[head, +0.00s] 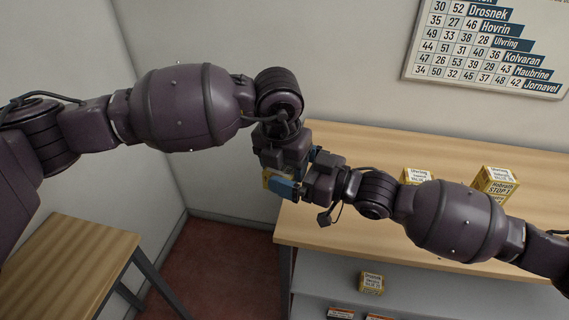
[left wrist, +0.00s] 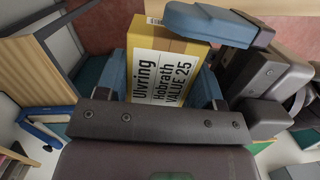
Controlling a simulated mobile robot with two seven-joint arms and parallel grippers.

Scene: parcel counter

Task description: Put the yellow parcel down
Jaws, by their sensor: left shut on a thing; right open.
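The yellow parcel (left wrist: 168,38) is between the blue fingers of my left gripper (left wrist: 163,85) in the left wrist view. Its white label reads Ulvring, Hobrath, VALUE 25. In the head view only a small yellow part of the parcel (head: 266,179) shows, held in the air off the counter's left end; the rest is hidden by the grippers. My left gripper is shut on it. My right gripper (head: 297,174) is open beside the parcel. One of its blue fingers (left wrist: 208,22) overlaps the parcel's upper right corner in the left wrist view; I cannot tell whether it touches.
A wooden counter (head: 350,232) has two more yellow parcels, a smaller one (head: 416,175) and a taller one (head: 495,183), behind my right arm. A lower shelf (head: 415,295) holds another yellow parcel (head: 371,283). A wooden side table (head: 75,262) stands at left, with open floor (head: 215,265) between.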

